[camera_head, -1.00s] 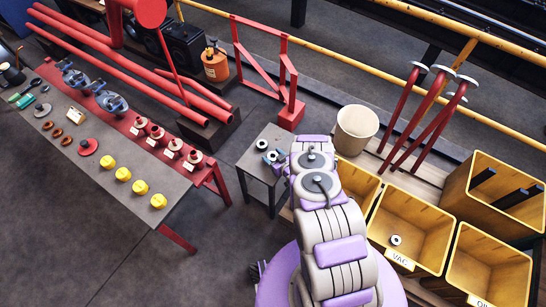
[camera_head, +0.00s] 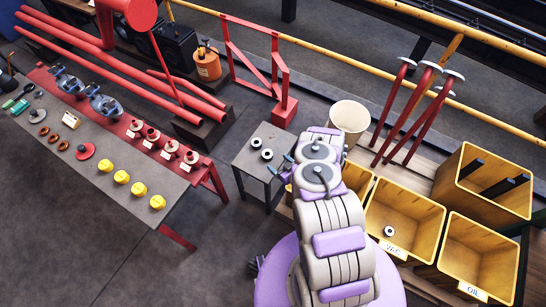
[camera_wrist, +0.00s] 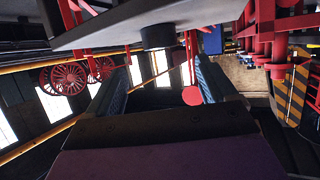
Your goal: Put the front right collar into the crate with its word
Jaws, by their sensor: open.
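Two pale ring-shaped collars with dark centres lie on the small grey table: the back left collar (camera_head: 256,142) and the front right collar (camera_head: 267,155). My gripper (camera_head: 285,169) is at the table's right edge, beside the front right collar and apart from it. In the wrist view my gripper (camera_wrist: 163,85) has its two jaws spread, with nothing held between them. The VAC crate (camera_head: 418,217) has another collar (camera_head: 389,231) inside. The OIL crate (camera_head: 480,250) stands to its right and looks empty. A further yellow crate (camera_head: 358,180) is partly hidden by my arm.
A yellow crate with dark bars (camera_head: 505,203) stands at the back right. A cream bin (camera_head: 349,118) and red posts (camera_head: 412,115) stand behind the crates. The long workbench (camera_head: 120,215) at left holds several parts. Floor is clear between bench and small table.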

